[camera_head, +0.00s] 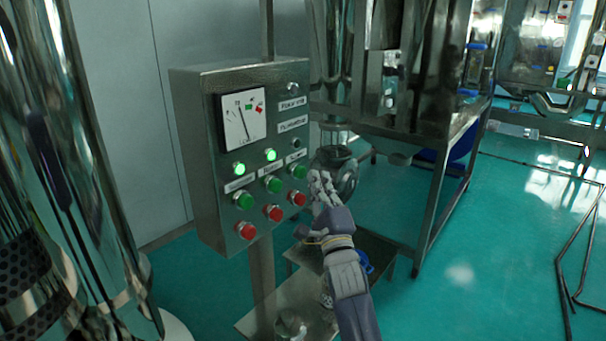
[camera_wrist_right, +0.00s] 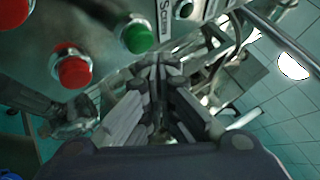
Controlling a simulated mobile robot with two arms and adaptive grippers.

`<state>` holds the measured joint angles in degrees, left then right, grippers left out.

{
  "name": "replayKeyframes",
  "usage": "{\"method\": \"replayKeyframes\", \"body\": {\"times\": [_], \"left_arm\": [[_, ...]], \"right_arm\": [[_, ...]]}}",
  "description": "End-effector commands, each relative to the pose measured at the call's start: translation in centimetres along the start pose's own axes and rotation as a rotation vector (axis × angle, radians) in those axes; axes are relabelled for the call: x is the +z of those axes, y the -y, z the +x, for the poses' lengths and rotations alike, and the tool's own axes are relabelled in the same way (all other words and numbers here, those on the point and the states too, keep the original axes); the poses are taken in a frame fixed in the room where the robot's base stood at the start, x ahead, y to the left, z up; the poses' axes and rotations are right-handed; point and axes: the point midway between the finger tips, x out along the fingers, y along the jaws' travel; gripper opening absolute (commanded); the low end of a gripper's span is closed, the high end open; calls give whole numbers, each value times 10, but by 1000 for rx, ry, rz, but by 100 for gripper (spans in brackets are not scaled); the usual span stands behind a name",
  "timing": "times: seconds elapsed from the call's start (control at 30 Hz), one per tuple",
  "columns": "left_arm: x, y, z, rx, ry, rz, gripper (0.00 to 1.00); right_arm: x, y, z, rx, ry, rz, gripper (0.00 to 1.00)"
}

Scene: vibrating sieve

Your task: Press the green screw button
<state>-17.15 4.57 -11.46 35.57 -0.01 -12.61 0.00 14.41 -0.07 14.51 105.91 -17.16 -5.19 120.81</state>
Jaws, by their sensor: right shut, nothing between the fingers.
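The control panel (camera_head: 195,140) is a steel box with several green and red buttons. The rightmost green button (camera_head: 298,171) sits under a small label on the panel's right side. In the right wrist view a green button (camera_wrist_right: 137,37) stands beside a label (camera_wrist_right: 166,14) that seems to read "Screw". My right gripper (camera_head: 317,178) is shut and empty, just right of that green button in the head view. In the right wrist view its closed fingertips (camera_wrist_right: 157,66) lie slightly below and right of the green button, with no clear contact. My left gripper is not in view.
Red buttons (camera_head: 297,199) sit below the green ones; one red button (camera_wrist_right: 72,70) is left of my fingers in the wrist view. A gauge (camera_head: 242,119) and lit green lamps (camera_head: 270,155) are above. A steel frame (camera_head: 432,205) stands behind to the right. Teal floor (camera_head: 500,260) is open at right.

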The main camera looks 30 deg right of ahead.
Motion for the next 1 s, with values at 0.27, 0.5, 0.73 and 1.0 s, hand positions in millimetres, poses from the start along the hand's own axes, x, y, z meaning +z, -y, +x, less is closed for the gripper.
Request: {"method": "replayKeyframes", "body": {"times": [0.27, 0.5, 0.73, 1.0], "left_arm": [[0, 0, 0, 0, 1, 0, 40], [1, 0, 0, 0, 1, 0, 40], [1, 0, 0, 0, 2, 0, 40], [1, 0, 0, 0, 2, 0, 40]], "right_arm": [[0, 0, 0, 0, 0, 0, 0], [2, -2, 2, 0, 0, 0, 0], [4, -4, 6, 0, 0, 1, 0], [4, -4, 6, 0, 0, 0, 0]]}}
